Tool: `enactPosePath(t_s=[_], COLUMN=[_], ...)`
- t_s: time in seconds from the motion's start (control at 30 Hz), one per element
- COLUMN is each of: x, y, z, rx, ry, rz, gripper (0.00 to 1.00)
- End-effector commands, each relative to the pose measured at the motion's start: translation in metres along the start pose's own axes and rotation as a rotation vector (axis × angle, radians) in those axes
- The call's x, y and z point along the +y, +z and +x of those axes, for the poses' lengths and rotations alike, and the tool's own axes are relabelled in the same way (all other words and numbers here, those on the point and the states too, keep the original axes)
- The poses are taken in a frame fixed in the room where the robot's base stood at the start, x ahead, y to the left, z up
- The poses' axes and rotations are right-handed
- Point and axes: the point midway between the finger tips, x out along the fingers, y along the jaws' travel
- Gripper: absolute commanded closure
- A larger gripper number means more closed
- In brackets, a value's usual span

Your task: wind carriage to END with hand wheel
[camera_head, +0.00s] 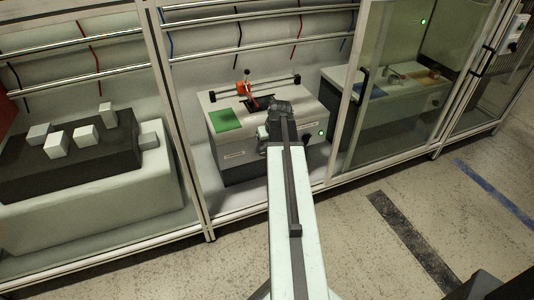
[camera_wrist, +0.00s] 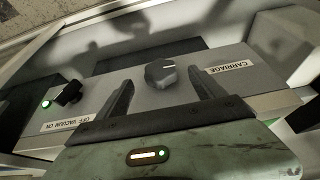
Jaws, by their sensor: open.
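The grey hand wheel (camera_wrist: 162,74), a ridged knob with a pale pointer line, sits on the machine's front panel near the CARRIAGE label (camera_wrist: 230,67). My gripper (camera_wrist: 160,84) is open, one finger on each side of the wheel, with visible gaps; I cannot tell the depth between fingertips and wheel. END markings are not readable.
The VACUUM switch (camera_wrist: 69,93) and a lit green lamp (camera_wrist: 46,104) are on the same panel. A green pad (camera_head: 225,120) lies on the machine's top left. A frame post (camera_head: 180,120) stands left; a glass door (camera_head: 365,110) stands right.

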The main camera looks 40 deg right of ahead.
Motion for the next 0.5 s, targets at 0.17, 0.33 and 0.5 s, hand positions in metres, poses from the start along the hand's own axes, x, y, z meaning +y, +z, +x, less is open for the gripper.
enactPosePath(t_s=[0.17, 0.33, 0.5], x=[0.001, 0.001, 0.001], y=[0.003, 0.001, 0.0], z=[0.042, 0.053, 0.05], rx=[0.0, 0.0, 0.0], ry=[0.0, 0.0, 0.0], rz=[0.0, 0.001, 0.002], gripper=[0.22, 0.22, 0.22])
